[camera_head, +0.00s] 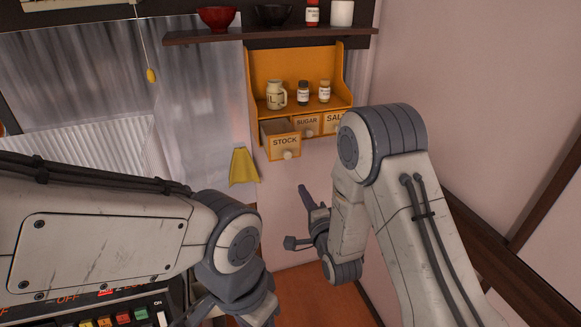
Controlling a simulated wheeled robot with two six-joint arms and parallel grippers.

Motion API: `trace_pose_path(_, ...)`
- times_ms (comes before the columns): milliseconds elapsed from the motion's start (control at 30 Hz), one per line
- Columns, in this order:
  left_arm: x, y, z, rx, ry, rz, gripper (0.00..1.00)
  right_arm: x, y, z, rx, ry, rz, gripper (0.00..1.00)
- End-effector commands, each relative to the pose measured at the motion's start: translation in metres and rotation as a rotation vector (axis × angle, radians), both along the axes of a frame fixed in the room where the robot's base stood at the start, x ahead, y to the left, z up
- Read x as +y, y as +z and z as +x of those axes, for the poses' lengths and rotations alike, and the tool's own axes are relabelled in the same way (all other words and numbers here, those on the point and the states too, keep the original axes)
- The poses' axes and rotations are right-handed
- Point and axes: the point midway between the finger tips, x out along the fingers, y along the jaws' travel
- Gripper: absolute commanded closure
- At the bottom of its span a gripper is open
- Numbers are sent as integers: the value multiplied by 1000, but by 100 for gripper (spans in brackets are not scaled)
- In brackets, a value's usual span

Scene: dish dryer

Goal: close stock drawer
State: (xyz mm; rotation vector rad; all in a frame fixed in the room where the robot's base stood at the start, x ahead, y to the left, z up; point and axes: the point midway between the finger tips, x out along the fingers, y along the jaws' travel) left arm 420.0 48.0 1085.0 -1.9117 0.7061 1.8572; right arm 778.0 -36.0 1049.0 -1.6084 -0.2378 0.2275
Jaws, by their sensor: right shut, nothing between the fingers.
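The stock drawer (285,146), cream with a yellow edge, a "STOCK" label and a round pale knob (288,155), is pulled out of the yellow wall shelf unit (290,68). It sticks out past the sugar drawer (307,122) and the salt drawer (335,119).
A dark shelf (270,34) with bowls runs above. A yellow cloth (243,167) hangs left of the drawer. A panel with coloured buttons (110,318) is at lower left.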

Motion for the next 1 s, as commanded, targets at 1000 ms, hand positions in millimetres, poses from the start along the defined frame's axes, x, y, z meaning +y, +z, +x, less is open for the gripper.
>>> trace_pose_path(1000,0,53,0,0,1,0,50,33,9,129,-39,-6,64,100)
